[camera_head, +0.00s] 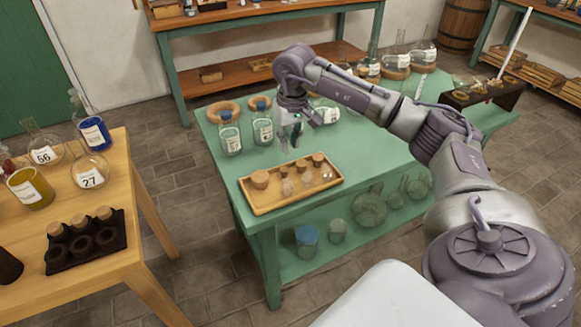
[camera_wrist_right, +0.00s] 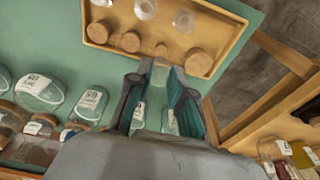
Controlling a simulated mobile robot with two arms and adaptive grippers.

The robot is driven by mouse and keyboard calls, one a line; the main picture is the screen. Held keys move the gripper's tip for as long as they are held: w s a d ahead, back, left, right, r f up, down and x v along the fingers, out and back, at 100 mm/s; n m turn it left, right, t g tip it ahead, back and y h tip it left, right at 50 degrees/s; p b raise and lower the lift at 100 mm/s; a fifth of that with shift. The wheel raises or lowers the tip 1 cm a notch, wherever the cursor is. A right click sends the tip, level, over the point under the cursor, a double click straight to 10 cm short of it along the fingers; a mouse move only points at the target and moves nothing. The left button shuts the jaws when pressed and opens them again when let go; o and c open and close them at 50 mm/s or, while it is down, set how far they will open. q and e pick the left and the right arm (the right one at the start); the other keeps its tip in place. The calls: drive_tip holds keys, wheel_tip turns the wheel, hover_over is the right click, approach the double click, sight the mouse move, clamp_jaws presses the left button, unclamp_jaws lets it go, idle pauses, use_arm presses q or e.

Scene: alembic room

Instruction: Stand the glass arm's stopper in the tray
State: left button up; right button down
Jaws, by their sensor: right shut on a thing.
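My right gripper (camera_head: 291,138) is above the green table, just behind the wooden tray (camera_head: 262,208). In the right wrist view, my right gripper (camera_wrist_right: 157,78) has its fingers on either side of a small, pale, see-through piece (camera_wrist_right: 160,76), apparently a glass stopper; its outline blends with the green top. The tray holds several corks, one the large cork (camera_head: 260,180), in a back row. Glass stoppers, one of them the clear stopper (camera_head: 307,180), stand in front of them. The tray also shows in the right wrist view (camera_wrist_right: 226,52). My left gripper is out of view.
Labelled glass bottles, such as the stoppered bottle (camera_head: 230,138), stand on the green table (camera_head: 365,160) behind the tray. More flasks (camera_head: 396,62) stand at its far right. A wooden table (camera_head: 120,240) with flasks and a dark rack (camera_head: 85,245) is at left.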

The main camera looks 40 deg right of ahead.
drive_tip(key=a+f, duration=0.1)
drive_tip(key=a, duration=0.2)
drive_tip(key=s+a+f+p, duration=0.1)
drive_tip(key=a+f, duration=0.1)
drive_tip(key=a, duration=0.1)
drive_tip(key=a+f, duration=0.2)
drive_tip(key=a, duration=0.1)
drive_tip(key=shift+s+a+f+p, duration=0.15)
drive_tip(key=shift+s+a+p, duration=0.15)
drive_tip(key=shift+p, duration=0.1)
wheel_tip(320, 180, down, 4)
drive_tip(key=shift+r+p, duration=0.15)
drive_tip(key=shift+p, duration=0.25)
drive_tip(key=shift+f, duration=0.3)
drive_tip(key=c, duration=1.1)
unclamp_jaws()
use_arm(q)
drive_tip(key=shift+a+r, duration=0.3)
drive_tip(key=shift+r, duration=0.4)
use_arm(e)
drive_tip(key=shift+o, duration=0.2)
